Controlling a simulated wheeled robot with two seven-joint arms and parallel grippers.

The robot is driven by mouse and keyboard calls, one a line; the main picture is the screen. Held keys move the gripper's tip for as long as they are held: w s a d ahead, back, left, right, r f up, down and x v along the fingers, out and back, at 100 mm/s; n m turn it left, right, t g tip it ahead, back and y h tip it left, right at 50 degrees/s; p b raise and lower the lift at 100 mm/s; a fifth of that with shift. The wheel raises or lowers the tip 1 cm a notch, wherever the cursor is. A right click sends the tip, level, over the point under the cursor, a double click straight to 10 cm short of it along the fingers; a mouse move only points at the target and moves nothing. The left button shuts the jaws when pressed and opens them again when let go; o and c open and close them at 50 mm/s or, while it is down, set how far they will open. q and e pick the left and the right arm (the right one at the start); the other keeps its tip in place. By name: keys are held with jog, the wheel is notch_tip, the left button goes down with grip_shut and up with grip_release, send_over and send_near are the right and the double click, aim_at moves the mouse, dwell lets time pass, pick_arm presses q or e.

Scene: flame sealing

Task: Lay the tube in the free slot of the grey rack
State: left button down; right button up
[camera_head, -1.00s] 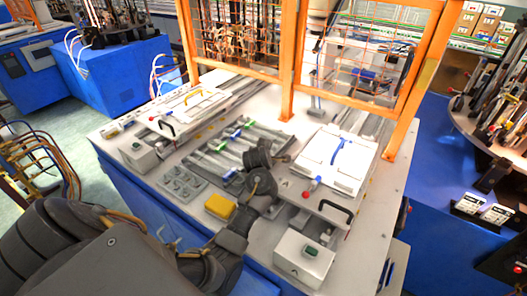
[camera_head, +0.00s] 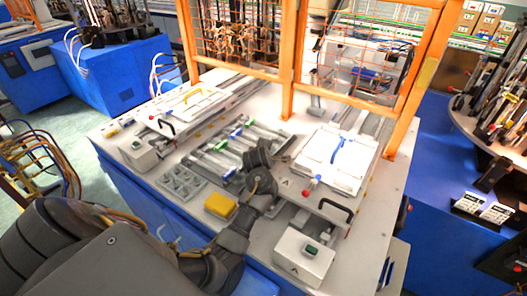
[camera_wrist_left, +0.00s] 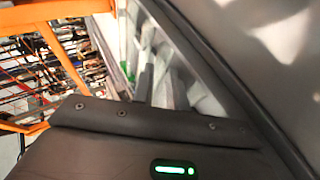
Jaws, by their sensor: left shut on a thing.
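The grey rack (camera_head: 207,166) lies flat on the white bench, left of my left wrist. Several pale tubes (camera_head: 225,149) with green and blue parts lie across it. My left gripper (camera_head: 280,155) is over the right end of the rack, largely hidden behind my own dark wrist. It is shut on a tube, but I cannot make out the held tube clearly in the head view. In the left wrist view, blurred grey and pale shapes (camera_wrist_left: 172,88) show past the dark gripper housing. I cannot tell which slot is free. My right gripper is not in view.
A white plate with a blue handle (camera_head: 338,155) is at right. Orange posts (camera_head: 288,60) rise behind.

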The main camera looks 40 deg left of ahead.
pick_arm(q)
jog(key=c, duration=1.4)
grip_release()
jog(key=shift+f, duration=0.1)
jog(key=shift+o, duration=0.4)
jog(key=shift+s+f, duration=0.1)
jog(key=shift+d, duration=0.1)
jog(key=p+v, duration=0.1)
jog(key=v, duration=0.4)
jog(key=p+v, duration=0.1)
jog(key=v, duration=0.5)
jog(key=shift+w+r+p, duration=0.25)
jog(key=shift+r+p, duration=0.05)
jog(key=shift+p, duration=0.05)
